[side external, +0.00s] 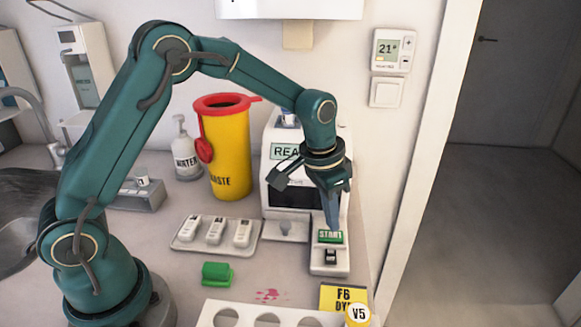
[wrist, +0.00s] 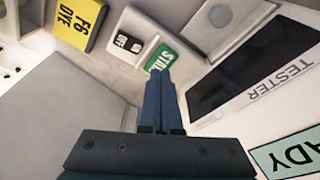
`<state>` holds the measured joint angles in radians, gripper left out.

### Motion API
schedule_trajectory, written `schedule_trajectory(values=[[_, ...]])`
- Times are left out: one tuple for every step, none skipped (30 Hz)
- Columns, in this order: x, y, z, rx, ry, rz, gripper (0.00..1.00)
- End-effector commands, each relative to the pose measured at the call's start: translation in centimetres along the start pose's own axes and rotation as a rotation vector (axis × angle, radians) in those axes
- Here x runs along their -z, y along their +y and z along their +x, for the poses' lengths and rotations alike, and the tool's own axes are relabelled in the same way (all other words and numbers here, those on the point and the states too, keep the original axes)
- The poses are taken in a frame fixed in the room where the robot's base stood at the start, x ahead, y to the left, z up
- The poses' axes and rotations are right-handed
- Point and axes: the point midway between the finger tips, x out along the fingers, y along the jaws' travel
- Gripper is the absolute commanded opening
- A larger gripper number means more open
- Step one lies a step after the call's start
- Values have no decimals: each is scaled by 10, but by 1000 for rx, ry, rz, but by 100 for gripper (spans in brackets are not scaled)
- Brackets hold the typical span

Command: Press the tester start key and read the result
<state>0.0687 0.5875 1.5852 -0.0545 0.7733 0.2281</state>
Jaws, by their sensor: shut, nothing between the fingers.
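The white tester (side external: 272,198) stands against the back wall at the right end of the counter. Its pale green display (side external: 285,151) shows "REA", the rest hidden behind my arm; in the wrist view the display (wrist: 290,157) shows "ADY" upside down. The green START key (side external: 330,237) is on the tester's front right panel, also seen in the wrist view (wrist: 165,57). My gripper (side external: 333,226) is shut and empty, pointing down, with its fingertips (wrist: 158,74) at the key. I cannot tell whether they touch or press it.
A black switch (side external: 330,256) sits just in front of the key. A yellow F6 DYE box (side external: 342,297), a V5 vial (side external: 358,314) and a white rack (side external: 220,308) are at the front. A tray of cassettes (side external: 215,232), a green block (side external: 217,273) and a yellow waste bin (side external: 228,150) stand left.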

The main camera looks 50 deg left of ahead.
Motion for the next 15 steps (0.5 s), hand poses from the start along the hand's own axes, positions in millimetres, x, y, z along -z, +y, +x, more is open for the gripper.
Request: schedule_trajectory(values=[[0, 0, 0, 0, 0, 0, 0], [0, 0, 0, 0, 0, 0, 0], [0, 0, 0, 0, 0, 0, 0], [0, 0, 0, 0, 0, 0, 0], [0, 0, 0, 0, 0, 0, 0], [0, 0, 0, 0, 0, 0, 0], [0, 0, 0, 0, 0, 0, 0], [0, 0, 0, 0, 0, 0, 0], [0, 0, 0, 0, 0, 0, 0], [0, 0, 1, 0, -1, 0, 0], [0, 0, 1, 0, -1, 0, 0], [-1, 0, 2, 0, -1, 0, 0], [-1, 0, 3, 0, -2, 0, 0], [-1, 0, 3, -1, -2, 0, 0], [-1, 0, 4, -1, -2, 0, 0]])
